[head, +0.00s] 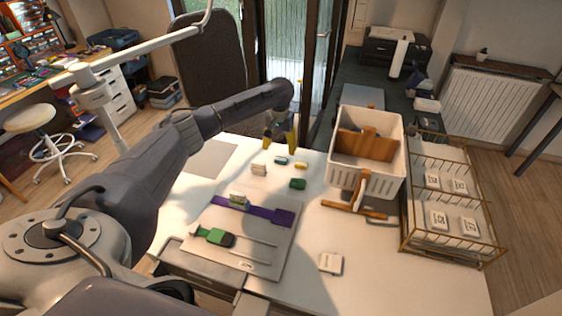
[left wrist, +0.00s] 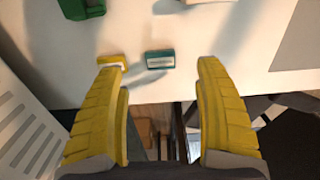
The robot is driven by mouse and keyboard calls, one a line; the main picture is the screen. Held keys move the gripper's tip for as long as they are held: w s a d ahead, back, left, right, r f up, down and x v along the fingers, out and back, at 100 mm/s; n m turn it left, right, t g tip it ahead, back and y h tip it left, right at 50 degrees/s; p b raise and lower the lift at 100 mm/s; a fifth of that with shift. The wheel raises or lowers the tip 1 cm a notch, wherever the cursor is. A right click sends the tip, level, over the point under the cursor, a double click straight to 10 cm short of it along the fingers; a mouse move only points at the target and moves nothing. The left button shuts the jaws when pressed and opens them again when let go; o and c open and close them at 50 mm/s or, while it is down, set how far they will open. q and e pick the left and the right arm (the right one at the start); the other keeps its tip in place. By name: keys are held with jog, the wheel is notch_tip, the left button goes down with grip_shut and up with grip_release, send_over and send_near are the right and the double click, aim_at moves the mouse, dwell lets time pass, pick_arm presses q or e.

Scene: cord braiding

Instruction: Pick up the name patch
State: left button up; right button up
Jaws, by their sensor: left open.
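I cannot tell for sure which piece is the name patch. A small teal piece with a pale label (left wrist: 160,59) lies on the white table between and just beyond my left fingertips in the left wrist view; it also shows in the head view (head: 281,160). A small yellow piece (head: 301,165) lies to its right, and in the left wrist view (left wrist: 112,60) it is close to one fingertip. My left gripper (head: 280,146) is open and empty, its yellow fingers (left wrist: 160,68) apart near the table's far edge. My right gripper is not in view.
A green block (head: 297,184) and a cream block (head: 259,169) lie nearby. A pale board (head: 270,228) holds purple and green pieces. A white tile (head: 330,263) lies in front. A cream crate (head: 396,185) and a wire rack (head: 452,250) with white tiles stand at right.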

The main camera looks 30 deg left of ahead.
aim_at(280, 161)
pick_arm(q)
jog(key=shift+w+f, duration=0.15)
jog(key=shift+f, duration=3.7)
jog(key=c, duration=0.9)
